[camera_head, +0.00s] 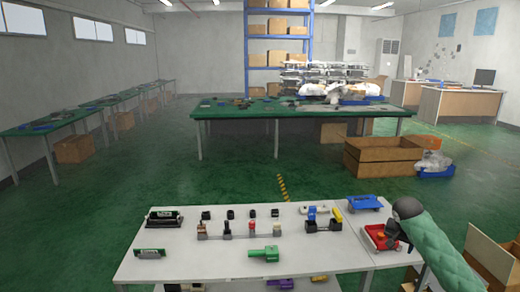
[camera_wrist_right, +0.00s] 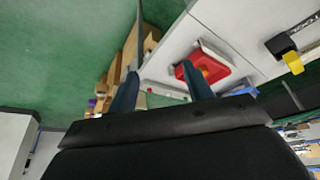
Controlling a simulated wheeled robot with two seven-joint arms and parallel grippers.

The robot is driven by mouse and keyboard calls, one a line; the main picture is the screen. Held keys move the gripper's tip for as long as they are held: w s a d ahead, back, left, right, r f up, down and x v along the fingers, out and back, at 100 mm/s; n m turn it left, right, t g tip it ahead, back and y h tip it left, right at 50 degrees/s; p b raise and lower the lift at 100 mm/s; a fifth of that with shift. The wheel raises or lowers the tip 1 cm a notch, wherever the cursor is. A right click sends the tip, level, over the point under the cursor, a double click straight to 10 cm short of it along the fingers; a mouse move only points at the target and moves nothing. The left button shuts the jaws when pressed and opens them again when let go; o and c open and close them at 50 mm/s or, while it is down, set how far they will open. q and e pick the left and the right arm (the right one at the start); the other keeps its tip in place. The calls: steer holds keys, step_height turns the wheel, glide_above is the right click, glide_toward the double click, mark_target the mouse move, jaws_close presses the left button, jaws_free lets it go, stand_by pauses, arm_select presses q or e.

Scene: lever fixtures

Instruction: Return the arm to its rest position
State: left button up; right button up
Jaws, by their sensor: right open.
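My right arm (camera_head: 440,245), in a green sleeve, comes in from the lower right in the head view. Its dark wrist hangs over the table's right end, and the gripper (camera_head: 395,238) is partly hidden there, close to a red tray (camera_head: 377,237). In the right wrist view the two dark fingers (camera_wrist_right: 161,88) are spread apart with nothing between them. The red tray (camera_wrist_right: 210,68) shows beyond the right finger, apart from it as far as I can tell. My left gripper is not in view.
A cardboard box (camera_head: 492,255) stands right of my arm. Green floor (camera_head: 150,190) is clear behind the table.

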steer(key=s+a+f+n+y, duration=0.15)
steer(key=s+a+f, duration=0.4)
steer(key=f, duration=0.75)
steer(key=s+a+f+n+g, duration=0.15)
steer(key=s+a+f, duration=0.45)
steer(key=f, duration=0.7)
steer(key=s+a+f+n+y, duration=0.1)
steer(key=s+a+f+n, duration=0.25)
steer(key=s+f, duration=0.6)
steer(key=s+a+f+n, duration=0.1)
steer(key=s+a+f, duration=0.4)
steer(key=s, duration=0.5)
steer(key=s+a+f+n, duration=0.1)
steer(key=s+a+f, duration=0.4)
steer(key=s+f, duration=0.5)
steer(key=s+a+f+n+y, duration=0.1)
steer(key=s+a+f, duration=0.4)
steer(key=s, duration=0.6)
step_height(320, 180, down, 3)
steer(key=shift+a+r+g, duration=0.2)
steer(key=shift+a+g, duration=0.15)
